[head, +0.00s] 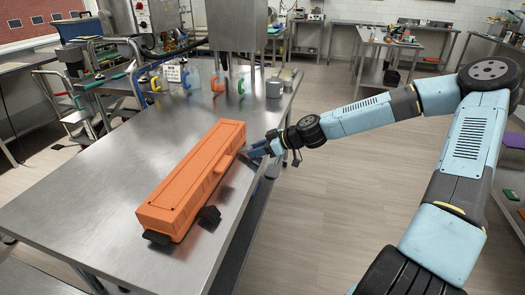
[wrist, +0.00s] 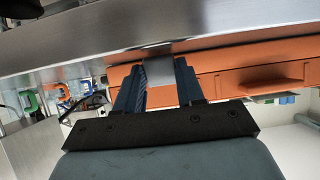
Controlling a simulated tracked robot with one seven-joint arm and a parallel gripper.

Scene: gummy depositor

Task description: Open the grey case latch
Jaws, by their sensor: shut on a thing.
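A long orange case (head: 195,180) lies on the steel table, its lid down as far as I can see. The grey latch (wrist: 158,68) shows in the wrist view against the case's orange side (wrist: 240,62). My gripper (head: 260,151) reaches the far right end of the case's long side. In the wrist view the blue fingers of my gripper (wrist: 160,75) stand on both sides of the grey latch, shut on it. In the head view my fingers largely hide the latch. A black latch-like piece (head: 209,216) sticks out near the case's near end.
The steel table (head: 80,205) has free room left of the case.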

